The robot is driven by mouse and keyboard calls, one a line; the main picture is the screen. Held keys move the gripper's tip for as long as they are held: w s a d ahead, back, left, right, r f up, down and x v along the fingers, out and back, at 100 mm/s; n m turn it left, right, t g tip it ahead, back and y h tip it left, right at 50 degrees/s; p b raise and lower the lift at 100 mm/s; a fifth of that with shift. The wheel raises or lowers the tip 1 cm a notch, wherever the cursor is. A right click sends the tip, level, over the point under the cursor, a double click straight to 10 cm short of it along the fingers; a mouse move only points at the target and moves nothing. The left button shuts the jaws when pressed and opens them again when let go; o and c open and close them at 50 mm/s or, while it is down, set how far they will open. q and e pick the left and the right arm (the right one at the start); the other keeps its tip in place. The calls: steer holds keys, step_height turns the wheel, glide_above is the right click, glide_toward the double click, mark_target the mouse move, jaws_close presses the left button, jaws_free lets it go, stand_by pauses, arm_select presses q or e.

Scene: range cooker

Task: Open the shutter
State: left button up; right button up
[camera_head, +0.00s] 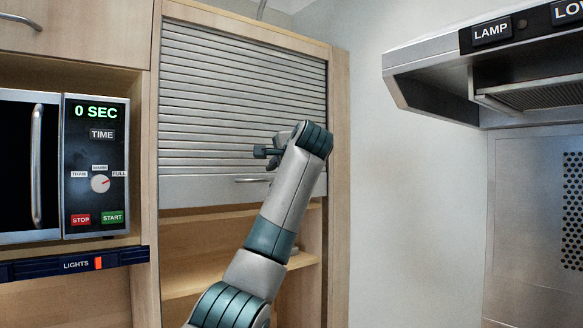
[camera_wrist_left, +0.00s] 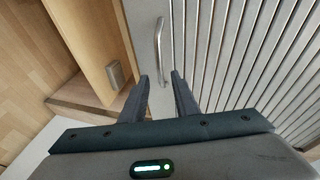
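The grey slatted shutter (camera_head: 225,110) covers the upper part of a wooden cabinet. Its bottom edge is above open shelves. A thin metal handle (camera_head: 253,180) is on the plain bottom strip of the shutter. My left gripper (camera_head: 258,152) is in front of the shutter, and in the head view it appears just above the handle. In the left wrist view the two fingers (camera_wrist_left: 160,82) are apart, with nothing held. The handle (camera_wrist_left: 159,50) is ahead of them, its near end between the fingertips in the picture. Contact cannot be told. My right gripper is not in view.
A microwave (camera_head: 95,165) stands in the cabinet to the left, above a dark lights panel (camera_head: 75,264). A range hood (camera_head: 440,85) juts out at the right. A small pale object (camera_wrist_left: 115,75) is on the cabinet shelf. The wall between cabinet and hood is bare.

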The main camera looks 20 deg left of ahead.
arm_select(q)
steer(key=b+v, duration=0.5)
steer(key=v, duration=0.9)
